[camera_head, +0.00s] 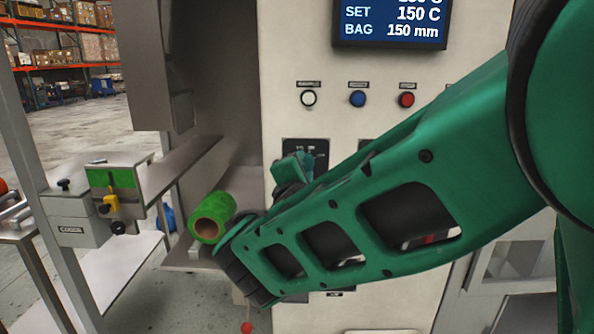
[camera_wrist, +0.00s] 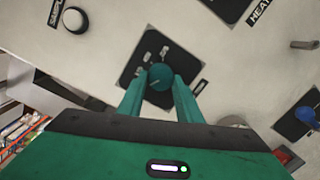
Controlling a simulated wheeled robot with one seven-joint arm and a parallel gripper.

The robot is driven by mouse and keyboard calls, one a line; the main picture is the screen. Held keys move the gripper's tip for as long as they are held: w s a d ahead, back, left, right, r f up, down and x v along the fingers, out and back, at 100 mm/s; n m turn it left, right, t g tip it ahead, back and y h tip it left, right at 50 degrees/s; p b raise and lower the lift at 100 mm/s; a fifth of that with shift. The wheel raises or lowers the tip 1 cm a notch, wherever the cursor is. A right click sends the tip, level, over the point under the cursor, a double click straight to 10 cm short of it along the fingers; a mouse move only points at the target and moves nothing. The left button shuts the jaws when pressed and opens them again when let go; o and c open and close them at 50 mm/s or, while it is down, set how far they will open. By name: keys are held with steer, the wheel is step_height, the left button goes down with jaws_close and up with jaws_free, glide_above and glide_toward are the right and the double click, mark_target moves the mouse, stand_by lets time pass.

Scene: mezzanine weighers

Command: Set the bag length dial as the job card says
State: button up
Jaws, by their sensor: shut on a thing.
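In the wrist view, a round teal dial (camera_wrist: 160,75) sits on a black plate (camera_wrist: 131,70) with small pale markings, too blurred to read. My gripper (camera_wrist: 159,92) has one finger on each side of the dial and is shut on it. In the head view, the gripper (camera_head: 294,172) is at the machine's pale front panel, mostly hidden behind my green arm. The display (camera_head: 390,24) reads SET 150 C and BAG 150 mm; its top line is cut off. I cannot make out a job card.
White (camera_head: 308,98), blue (camera_head: 357,99) and red (camera_head: 406,100) buttons sit above the dial on the panel. A green film roll (camera_head: 212,218) is close to my arm's elbow. A coder unit (camera_head: 78,228) stands at left. Open floor and racking lie behind.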

steer(key=m, duration=0.6)
steer(key=shift+d, duration=0.25)
steer(key=m, duration=0.3)
steer(key=m+y, duration=0.1)
steer(key=m, duration=0.2)
steer(key=shift+d+g, duration=0.15)
steer(key=shift+g, duration=0.15)
steer(key=m+y, duration=0.1)
steer(key=m, duration=0.5)
steer(key=shift+s, duration=0.1)
steer(key=m, duration=0.5)
steer(key=shift+d+y, duration=0.15)
steer(key=shift+y, duration=0.15)
steer(key=shift+m, duration=0.4)
steer(key=o, duration=1)
steer(key=shift+o, duration=0.2)
steer(key=shift+r, duration=0.1)
